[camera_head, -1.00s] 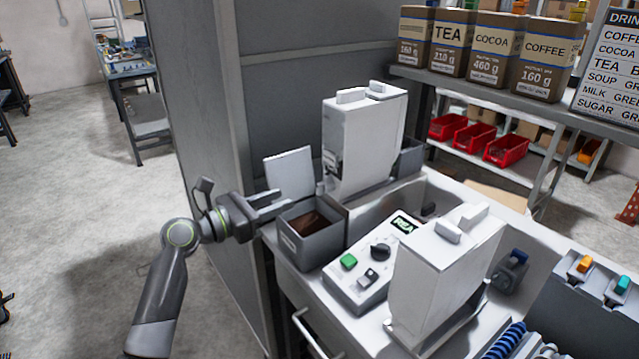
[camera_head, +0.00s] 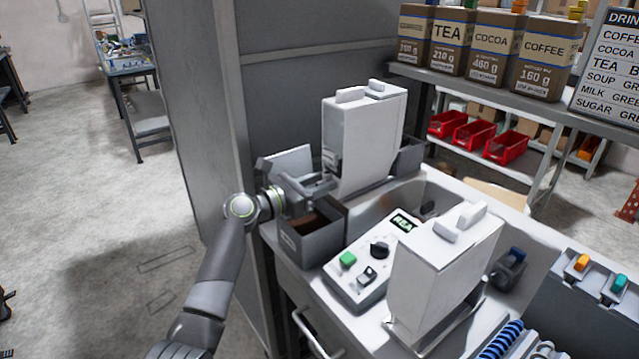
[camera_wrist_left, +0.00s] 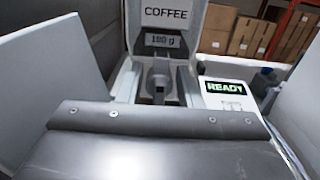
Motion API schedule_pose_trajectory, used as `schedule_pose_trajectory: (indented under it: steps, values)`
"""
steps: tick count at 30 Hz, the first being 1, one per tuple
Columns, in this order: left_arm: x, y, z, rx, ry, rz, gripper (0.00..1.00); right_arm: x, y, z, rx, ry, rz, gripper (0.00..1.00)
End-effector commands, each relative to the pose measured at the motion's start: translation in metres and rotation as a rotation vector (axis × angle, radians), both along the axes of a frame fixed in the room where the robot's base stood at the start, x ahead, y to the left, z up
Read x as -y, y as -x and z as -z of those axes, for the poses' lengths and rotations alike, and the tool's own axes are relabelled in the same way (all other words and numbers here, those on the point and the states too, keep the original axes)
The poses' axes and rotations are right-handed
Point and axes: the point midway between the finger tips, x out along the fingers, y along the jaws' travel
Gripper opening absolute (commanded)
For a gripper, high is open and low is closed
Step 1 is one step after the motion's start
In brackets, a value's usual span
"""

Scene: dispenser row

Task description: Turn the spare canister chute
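A tall white canister (camera_head: 362,140) stands at the back of the counter. In the left wrist view its face (camera_wrist_left: 167,15) reads COFFEE, with a 180 g display under it. Its grey chute (camera_wrist_left: 160,80) sticks out below that display. My left gripper (camera_head: 318,184) is in front of this canister, above a grey bin. In the left wrist view its two fingers (camera_wrist_left: 156,88) stand apart, one on each side of the chute, with no clear contact. A second white canister (camera_head: 445,270) stands nearer, its chute hidden. I cannot tell which one is the spare. My right gripper is out of view.
The open grey bin (camera_head: 312,246) holds brown powder below my left gripper. A control panel (camera_head: 366,275) reads READY in the left wrist view (camera_wrist_left: 225,88). A grey cabinet wall (camera_head: 200,120) stands close on the left.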

Motion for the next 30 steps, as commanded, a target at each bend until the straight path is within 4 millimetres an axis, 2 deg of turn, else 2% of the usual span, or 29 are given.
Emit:
schedule_pose_trajectory:
  steps: [2, 9, 19, 30]
  values:
    - [0.0001, 0.0001, -0.0002, 0.000, 0.000, 0.000, 0.33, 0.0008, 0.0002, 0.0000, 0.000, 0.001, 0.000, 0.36]
    - [-0.0002, 0.0001, -0.0003, 0.001, 0.001, 0.000, 0.04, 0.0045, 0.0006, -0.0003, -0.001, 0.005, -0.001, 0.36]
    - [0.0002, 0.0008, -0.0002, 0.052, -0.036, 0.000, 0.03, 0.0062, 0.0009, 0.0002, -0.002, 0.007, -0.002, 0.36]
    - [0.0020, 0.0032, 0.0010, 0.262, -0.188, 0.000, 0.03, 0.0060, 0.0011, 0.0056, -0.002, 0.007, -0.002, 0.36]
